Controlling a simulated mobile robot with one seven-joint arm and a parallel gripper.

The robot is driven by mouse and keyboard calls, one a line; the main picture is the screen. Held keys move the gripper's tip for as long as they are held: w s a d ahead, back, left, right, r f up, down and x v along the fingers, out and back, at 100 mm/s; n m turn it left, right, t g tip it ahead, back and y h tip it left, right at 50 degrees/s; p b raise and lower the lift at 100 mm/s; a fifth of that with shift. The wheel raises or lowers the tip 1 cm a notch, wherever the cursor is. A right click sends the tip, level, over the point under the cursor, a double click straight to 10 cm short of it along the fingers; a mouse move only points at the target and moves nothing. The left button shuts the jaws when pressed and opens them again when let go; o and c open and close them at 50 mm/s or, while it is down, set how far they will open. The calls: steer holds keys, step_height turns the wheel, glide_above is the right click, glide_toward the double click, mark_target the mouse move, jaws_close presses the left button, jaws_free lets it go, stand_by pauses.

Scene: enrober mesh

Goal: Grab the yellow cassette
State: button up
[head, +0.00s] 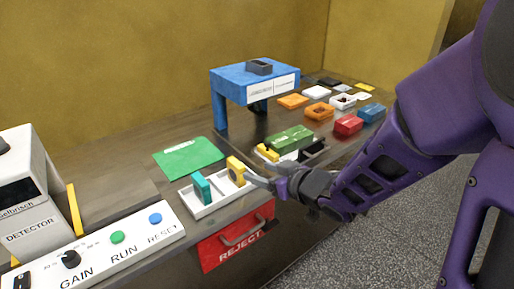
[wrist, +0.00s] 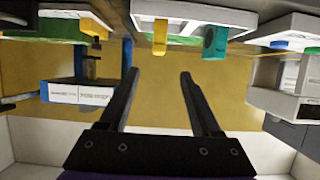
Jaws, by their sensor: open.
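The yellow cassette (head: 236,170) stands upright in a white tray (head: 215,206), right of a teal cassette (head: 201,187). In the wrist view the yellow cassette (wrist: 160,38) is at the top middle, beyond the fingertips, with the teal cassette (wrist: 214,42) to its right. My gripper (head: 260,181) is just right of the yellow cassette in the head view, close to it; contact cannot be told there. In the wrist view my gripper (wrist: 160,73) is open, with nothing between its fingers.
A blue stand (head: 219,115) rises at the back. A control panel (head: 95,262) is at the left, a red reject drawer (head: 237,240) below the tray. A green mat (head: 188,158) lies behind the tray.

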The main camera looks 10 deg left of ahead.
mark_target(238, 164)
steer(key=b+x, duration=0.1)
steer(key=x, duration=1.2)
steer(key=shift+w+d, duration=0.1)
steer(key=shift+c, duration=0.2)
jaws_close()
